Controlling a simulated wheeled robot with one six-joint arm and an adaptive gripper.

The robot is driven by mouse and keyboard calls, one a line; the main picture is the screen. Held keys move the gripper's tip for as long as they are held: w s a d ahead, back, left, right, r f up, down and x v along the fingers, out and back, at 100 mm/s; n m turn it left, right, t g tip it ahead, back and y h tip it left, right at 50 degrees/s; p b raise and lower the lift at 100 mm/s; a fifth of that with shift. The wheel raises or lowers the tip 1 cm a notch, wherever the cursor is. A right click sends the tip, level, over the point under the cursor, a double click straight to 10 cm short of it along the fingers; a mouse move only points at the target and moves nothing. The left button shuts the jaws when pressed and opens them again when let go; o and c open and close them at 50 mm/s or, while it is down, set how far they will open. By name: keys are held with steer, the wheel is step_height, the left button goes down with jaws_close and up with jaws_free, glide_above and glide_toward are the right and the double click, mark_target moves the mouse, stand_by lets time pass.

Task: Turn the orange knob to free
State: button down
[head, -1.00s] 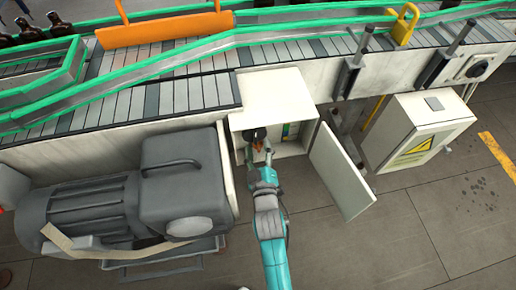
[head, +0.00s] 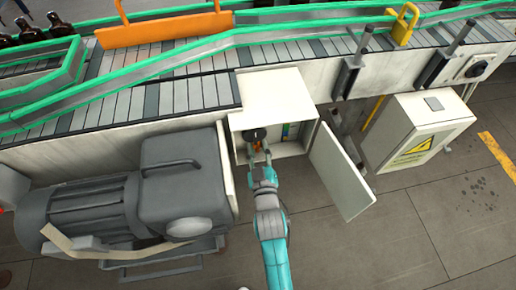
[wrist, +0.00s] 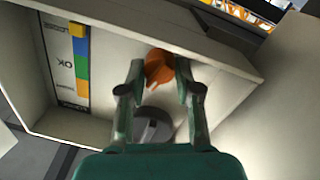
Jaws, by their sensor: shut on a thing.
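The orange knob (wrist: 158,68) is on the back panel inside the open white cabinet (head: 240,122). In the wrist view it sits between the two fingers of my gripper (wrist: 160,72), which is shut on it. I cannot read which setting the knob points to.
A dark round part (wrist: 153,126) is beside the knob. A coloured strip marked OK (wrist: 78,65) is on the panel. The open cabinet door (head: 341,172) stands right of my arm, and a grey motor (head: 120,200) stands left. A conveyor (head: 190,95) runs above.

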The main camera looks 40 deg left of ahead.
steer(key=m, duration=0.6)
steer(key=shift+w+d+g, duration=0.1)
steer(key=shift+g, duration=0.2)
steer(key=m, duration=0.6)
steer(key=shift+w+g, duration=0.1)
steer(key=shift+g, duration=0.2)
steer(key=shift+m, duration=0.3)
steer(key=c, duration=0.8)
jaws_free()
steer(key=shift+d, duration=0.1)
steer(key=v, duration=1.2)
steer(key=shift+f, duration=0.1)
